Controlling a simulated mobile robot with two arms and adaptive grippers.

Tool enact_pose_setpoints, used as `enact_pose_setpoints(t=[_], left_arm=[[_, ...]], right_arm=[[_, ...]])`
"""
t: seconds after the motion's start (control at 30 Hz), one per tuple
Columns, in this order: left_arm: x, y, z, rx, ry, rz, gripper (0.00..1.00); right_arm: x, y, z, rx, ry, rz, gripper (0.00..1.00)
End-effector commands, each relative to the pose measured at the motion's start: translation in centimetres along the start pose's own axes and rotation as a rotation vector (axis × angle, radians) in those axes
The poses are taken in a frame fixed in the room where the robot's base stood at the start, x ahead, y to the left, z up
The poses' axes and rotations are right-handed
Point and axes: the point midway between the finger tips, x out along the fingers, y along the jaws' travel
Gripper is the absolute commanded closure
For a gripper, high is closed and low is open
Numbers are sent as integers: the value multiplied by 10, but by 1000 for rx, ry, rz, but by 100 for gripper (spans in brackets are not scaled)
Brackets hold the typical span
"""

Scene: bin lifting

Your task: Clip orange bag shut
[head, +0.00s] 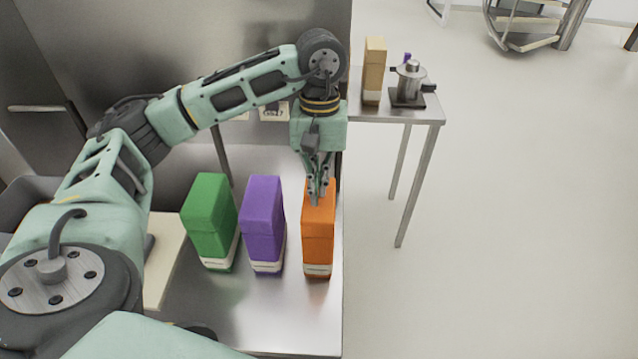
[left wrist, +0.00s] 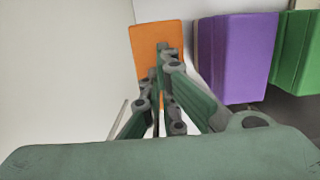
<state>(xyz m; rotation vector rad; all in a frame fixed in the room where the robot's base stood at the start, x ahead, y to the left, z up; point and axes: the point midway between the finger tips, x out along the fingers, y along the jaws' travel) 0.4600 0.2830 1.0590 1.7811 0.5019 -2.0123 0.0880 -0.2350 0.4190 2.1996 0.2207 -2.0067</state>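The orange bag (head: 318,240) stands upright on the metal table, nearest the table's right edge. Its top also shows in the left wrist view (left wrist: 156,38), straight beyond the fingers. My left gripper (head: 317,198) points down at the top of the orange bag, and its fingertips overlap the bag's upper part. In the left wrist view (left wrist: 162,62) the fingers lie close together in front of the bag. Whether they grip it or anything thin is hidden. I cannot make out a clip for certain. My right gripper is not in view.
A purple bag (head: 264,220) and a green bag (head: 210,222) stand left of the orange one. The floor to the right is clear.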

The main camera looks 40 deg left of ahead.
Motion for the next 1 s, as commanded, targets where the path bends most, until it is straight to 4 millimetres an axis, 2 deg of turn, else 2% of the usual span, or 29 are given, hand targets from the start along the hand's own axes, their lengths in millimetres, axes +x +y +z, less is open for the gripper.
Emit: enact_pose_setpoints(t=[0.8, 1.0], left_arm=[[-52, 1, 6, 1, 1, 2, 100], [-57, 0, 7, 1, 1, 1, 100]], right_arm=[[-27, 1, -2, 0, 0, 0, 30], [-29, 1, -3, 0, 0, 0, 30]])
